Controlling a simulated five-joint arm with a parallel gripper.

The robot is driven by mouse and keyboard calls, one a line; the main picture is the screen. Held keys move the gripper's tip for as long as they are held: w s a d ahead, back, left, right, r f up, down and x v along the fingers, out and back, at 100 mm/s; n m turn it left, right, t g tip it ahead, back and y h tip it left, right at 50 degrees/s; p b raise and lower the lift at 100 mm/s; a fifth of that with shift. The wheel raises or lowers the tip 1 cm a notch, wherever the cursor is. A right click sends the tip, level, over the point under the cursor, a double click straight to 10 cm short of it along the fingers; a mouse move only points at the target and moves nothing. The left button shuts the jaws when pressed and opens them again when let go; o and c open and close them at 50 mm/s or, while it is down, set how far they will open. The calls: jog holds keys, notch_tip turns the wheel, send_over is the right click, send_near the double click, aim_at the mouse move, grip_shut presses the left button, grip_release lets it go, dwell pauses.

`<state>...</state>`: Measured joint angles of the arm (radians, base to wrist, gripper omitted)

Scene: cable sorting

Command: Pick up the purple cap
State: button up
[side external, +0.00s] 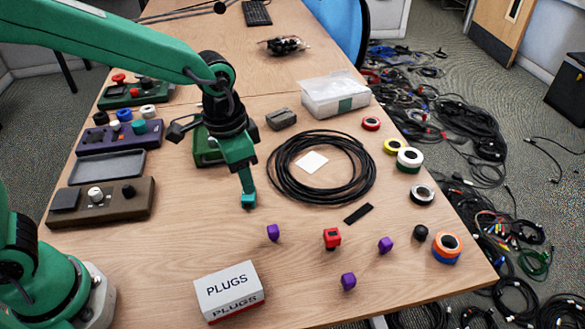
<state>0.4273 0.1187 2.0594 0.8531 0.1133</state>
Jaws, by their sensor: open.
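Three small purple caps lie on the wooden table: one (273,232) just below and right of my gripper, one (385,244) farther right, and one (348,281) nearer the front. My green gripper (248,201) points down at the left of the black cable coil, a short way from the nearest purple cap. It is open, and nothing shows between its fingers. The finger gap is hard to make out from this side. All three purple caps are in plain sight and apart from the gripper.
A red cap (332,238) and a black cap (420,233) stand among the purple ones. A white PLUGS box (228,290) is at the front. The black cable coil (370,170) and tape rolls (447,246) lie to the right. Control boxes (105,203) line the left.

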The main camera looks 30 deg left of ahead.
jog(key=m+g, duration=0.1)
jog(key=m, duration=0.1)
send_over(273, 228)
jog(key=shift+y, duration=0.3)
notch_tip(273, 228, down, 6)
jog(key=shift+d+f, duration=0.15)
jog(key=shift+f, duration=1.35)
jog(key=shift+f, duration=2.6)
grip_shut()
jog(key=shift+r, duration=0.15)
